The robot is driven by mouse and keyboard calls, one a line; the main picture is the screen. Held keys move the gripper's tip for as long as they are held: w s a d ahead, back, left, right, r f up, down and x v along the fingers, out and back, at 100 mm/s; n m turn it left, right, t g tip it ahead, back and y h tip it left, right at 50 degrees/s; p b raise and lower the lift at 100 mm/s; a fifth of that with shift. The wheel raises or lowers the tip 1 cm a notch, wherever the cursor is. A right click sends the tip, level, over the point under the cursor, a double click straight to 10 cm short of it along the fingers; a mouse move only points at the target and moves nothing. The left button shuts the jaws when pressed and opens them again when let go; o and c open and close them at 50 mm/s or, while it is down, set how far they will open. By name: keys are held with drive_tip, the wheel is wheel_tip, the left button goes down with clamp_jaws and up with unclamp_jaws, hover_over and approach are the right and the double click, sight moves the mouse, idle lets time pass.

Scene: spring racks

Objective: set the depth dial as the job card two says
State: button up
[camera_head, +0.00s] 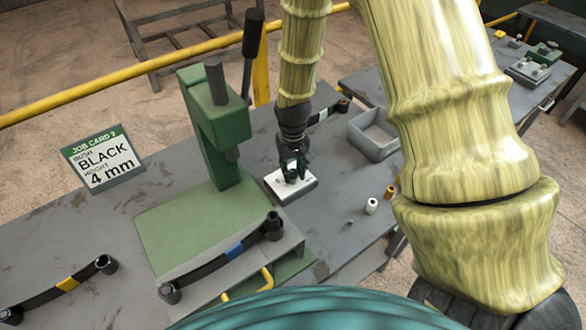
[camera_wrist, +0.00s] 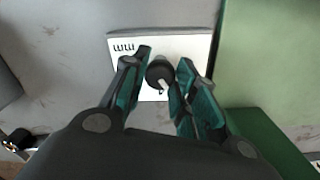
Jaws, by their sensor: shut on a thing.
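The depth dial is a dark round knob with a white pointer mark (camera_wrist: 160,75) on a white plate (camera_head: 305,187). In the wrist view the plate (camera_wrist: 190,45) carries printed "mm" lettering at its left; other scale marks are not readable. My gripper (camera_head: 293,165) points down over the plate, its fingers (camera_wrist: 163,68) closed on both sides of the dial knob. In the head view the fingers mostly hide the knob. Job card two (camera_head: 104,160) stands at the left and reads bush BLACK, height 4 mm.
A green press (camera_head: 215,140) with a black lever (camera_head: 253,35) stands just left of the plate. A grey tray (camera_head: 375,143) lies behind to the right. A white bush (camera_head: 371,206) and a brown-yellow bush (camera_head: 390,192) stand right. Bars with yellow (camera_head: 67,284) and blue (camera_head: 234,249) bands lie in front.

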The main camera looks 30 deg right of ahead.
sight(293, 171)
drive_tip(key=m, duration=0.5)
drive_tip(key=shift+w+r+m+p, duration=0.1)
drive_tip(key=shift+w+m+p, duration=0.05)
drive_tip(key=shift+m+p, duration=0.2)
drive_tip(key=shift+m, duration=0.25)
drive_tip(key=o, duration=1)
wheel_tip(293, 171, up, 12)
idle(0.4)
